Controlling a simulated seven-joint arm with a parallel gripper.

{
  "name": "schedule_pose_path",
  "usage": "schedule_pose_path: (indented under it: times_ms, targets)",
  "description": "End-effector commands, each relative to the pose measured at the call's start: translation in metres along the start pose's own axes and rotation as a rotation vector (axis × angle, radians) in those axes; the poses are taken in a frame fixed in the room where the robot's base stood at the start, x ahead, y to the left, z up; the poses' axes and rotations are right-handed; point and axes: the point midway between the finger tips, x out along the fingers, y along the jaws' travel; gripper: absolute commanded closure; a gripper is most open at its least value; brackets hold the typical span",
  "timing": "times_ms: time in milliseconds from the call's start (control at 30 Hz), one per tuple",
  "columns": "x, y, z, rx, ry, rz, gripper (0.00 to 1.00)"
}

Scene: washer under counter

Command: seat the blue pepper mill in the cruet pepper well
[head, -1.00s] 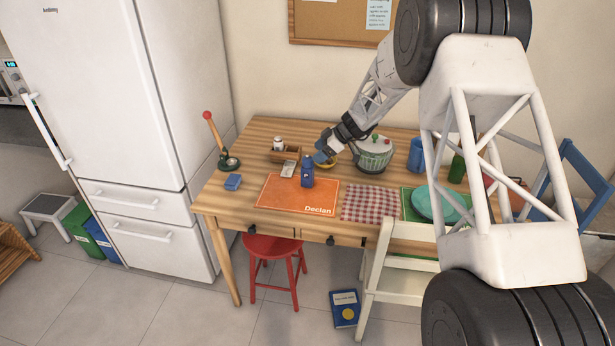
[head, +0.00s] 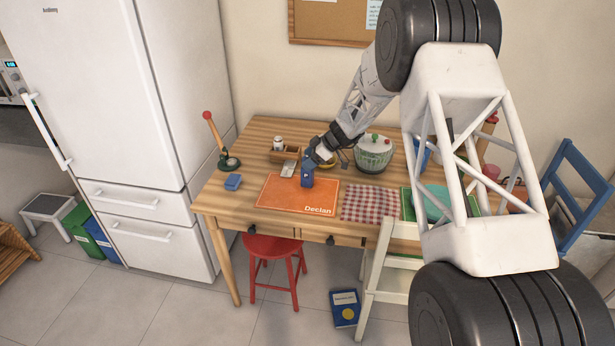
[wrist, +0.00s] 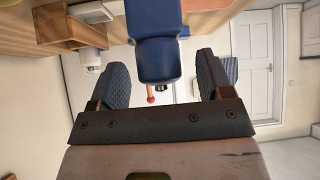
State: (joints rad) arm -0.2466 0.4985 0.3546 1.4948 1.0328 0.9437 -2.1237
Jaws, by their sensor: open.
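The blue pepper mill (head: 307,180) stands upright on the orange placemat in the head view. In the wrist view the blue pepper mill (wrist: 158,48) shows between and just beyond my two open fingers, with gaps on both sides.
The orange placemat (head: 275,195) lies under the mill. A blue block (head: 233,182) and a red-handled green object (head: 228,162) are at left. A grey item (head: 289,168) lies by the cruet. A salad spinner (head: 373,155) stands right of my gripper, behind a checked cloth (head: 368,205).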

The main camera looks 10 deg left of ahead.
Motion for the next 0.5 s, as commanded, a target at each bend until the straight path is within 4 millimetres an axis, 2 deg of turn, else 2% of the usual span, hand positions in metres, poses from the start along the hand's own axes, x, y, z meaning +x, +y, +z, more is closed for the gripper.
schedule_pose_path:
  times_ms: [133,500]
  targets:
    - [0.0100,-0.0002,0.0001,0.000,-0.001,0.000,0.27]
    - [0.0110,-0.0001,0.0000,0.000,0.000,0.000,0.27]
